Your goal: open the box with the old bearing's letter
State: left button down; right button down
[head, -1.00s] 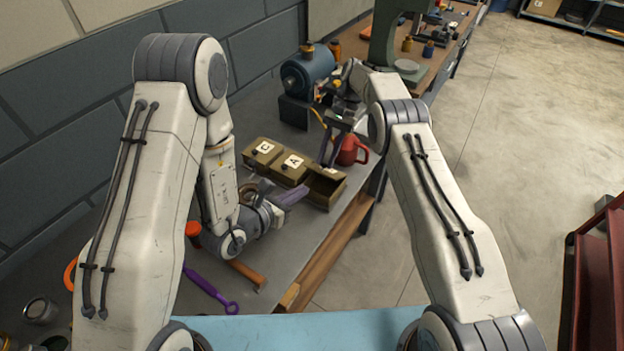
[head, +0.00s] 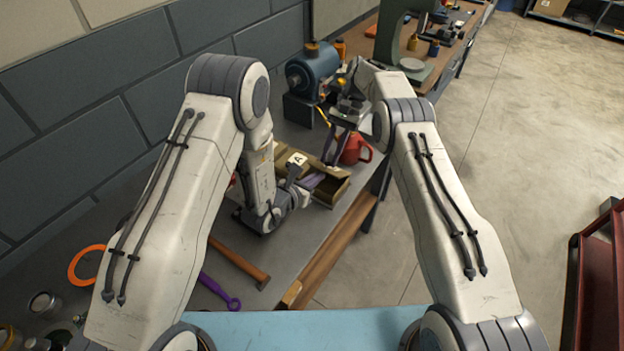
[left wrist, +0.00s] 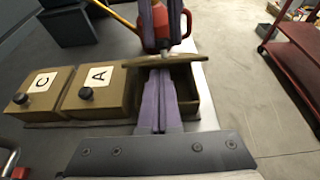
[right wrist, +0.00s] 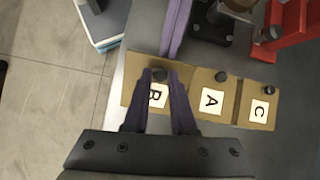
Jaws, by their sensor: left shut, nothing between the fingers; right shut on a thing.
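Three brown boxes stand in a row. The box marked C (left wrist: 40,90) and the box marked A (left wrist: 97,92) have their lids on. The third box (left wrist: 205,115) is open at the top. Its lid, marked B (right wrist: 156,94), is raised and shows nearly edge-on in the left wrist view (left wrist: 140,63). My right gripper (right wrist: 159,76) is shut on the knob of this lid, above the box. My left gripper (left wrist: 160,75) is shut and empty, its purple fingers at the open box just under the lid. The box's inside is partly hidden by these fingers.
A red can (head: 352,150) stands close behind the open box. A blue motor (head: 312,68) is at the back. A hammer (head: 240,262) and a purple wrench (head: 218,292) lie at the front. The bench edge runs close to the right.

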jog(key=shift+a, duration=0.1)
pick_arm(q)
jog(key=shift+w+d+r, duration=0.15)
jog(key=shift+w+r, duration=0.05)
jog(key=shift+r, duration=0.25)
jog(key=shift+w+d+r, duration=0.15)
jog(key=shift+w+r, duration=0.05)
jog(key=shift+r, duration=0.2)
pick_arm(e)
jog(key=c, duration=0.7)
grip_release()
pick_arm(q)
jog(key=shift+f, duration=0.1)
